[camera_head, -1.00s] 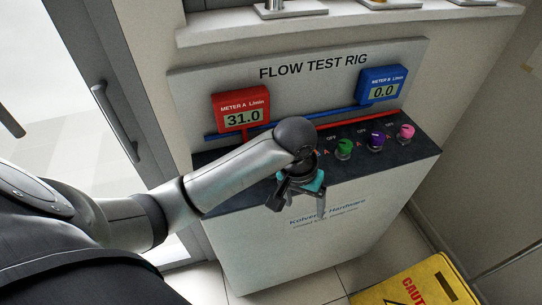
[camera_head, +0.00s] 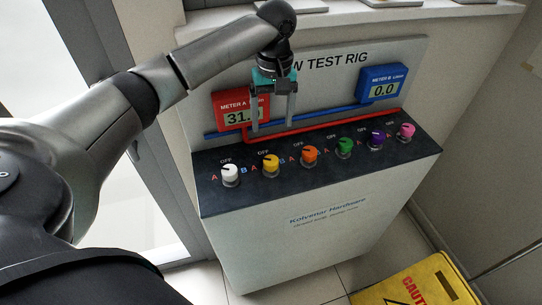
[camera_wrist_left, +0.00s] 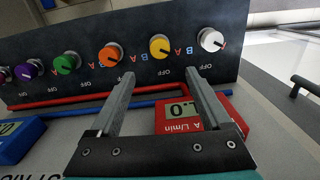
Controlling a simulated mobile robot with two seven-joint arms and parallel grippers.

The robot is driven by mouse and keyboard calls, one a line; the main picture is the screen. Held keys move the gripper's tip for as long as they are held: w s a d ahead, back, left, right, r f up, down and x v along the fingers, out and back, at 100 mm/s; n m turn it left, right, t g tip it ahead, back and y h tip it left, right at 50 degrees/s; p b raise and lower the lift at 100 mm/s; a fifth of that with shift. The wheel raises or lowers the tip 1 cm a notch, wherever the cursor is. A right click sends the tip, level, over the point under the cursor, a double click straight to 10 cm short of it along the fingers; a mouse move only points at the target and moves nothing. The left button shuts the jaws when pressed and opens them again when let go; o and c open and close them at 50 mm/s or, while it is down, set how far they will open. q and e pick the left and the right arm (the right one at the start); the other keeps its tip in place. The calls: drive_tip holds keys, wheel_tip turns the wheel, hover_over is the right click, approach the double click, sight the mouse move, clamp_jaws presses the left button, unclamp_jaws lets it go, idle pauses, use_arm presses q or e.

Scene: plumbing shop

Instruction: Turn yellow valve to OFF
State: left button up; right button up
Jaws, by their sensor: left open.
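The yellow valve (camera_head: 271,163) is a round knob on the dark top of the test rig, second from the left. It has an OFF label behind it and a letter A to its left. Its dark pointer mark seems turned toward the A side, away from OFF. My left gripper (camera_head: 272,129) is open and empty, above and behind the yellow valve, with its fingers pointing down. In the wrist view the yellow valve (camera_wrist_left: 160,46) shows beyond and between the spread fingertips (camera_wrist_left: 159,75), apart from them. My right gripper is out of view.
A white knob (camera_head: 230,175) and an orange knob (camera_head: 309,155) flank the yellow valve. Green, purple and pink knobs continue right. Red (camera_head: 340,125) and blue pipes run behind. The red meter (camera_head: 240,106) reads about 31; the blue meter (camera_head: 381,84) reads 0.0.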

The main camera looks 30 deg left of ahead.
sight(271, 159)
use_arm(q)
wheel_tip(271, 159, down, 13)
drive_tip(key=shift+s+a+r+b, duration=0.1)
drive_tip(key=shift+r+b, duration=0.1)
drive_tip(key=shift+b, duration=0.7)
clamp_jaws()
